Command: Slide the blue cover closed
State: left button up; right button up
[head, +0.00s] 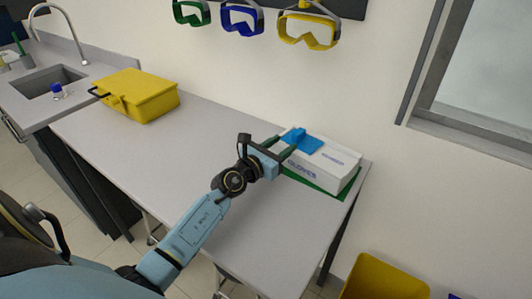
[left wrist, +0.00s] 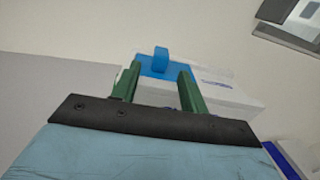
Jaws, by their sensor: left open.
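The blue cover (head: 301,140) lies on top of a white glove box (head: 327,165) near the right end of the table. It covers part of the top toward the left, and a small blue tab stands up from it. In the left wrist view the cover (left wrist: 157,67) and its upright tab show ahead, between the fingertips. My left gripper (head: 286,141) is open, with its two green fingers at the near left side of the box, beside the cover. My right gripper is not in view.
The box sits on a green mat (head: 312,181) near the table's right edge. A yellow case (head: 140,95) stands at the table's far left, near a sink (head: 48,82). Goggles (head: 308,30) hang on the wall. A yellow bin (head: 383,280) stands lower right. The table's middle is clear.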

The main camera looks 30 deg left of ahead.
pick_arm(q)
jog(key=s, duration=0.4)
jog(key=s+a, duration=0.1)
jog(key=s, duration=0.1)
jog(key=shift+s, duration=0.4)
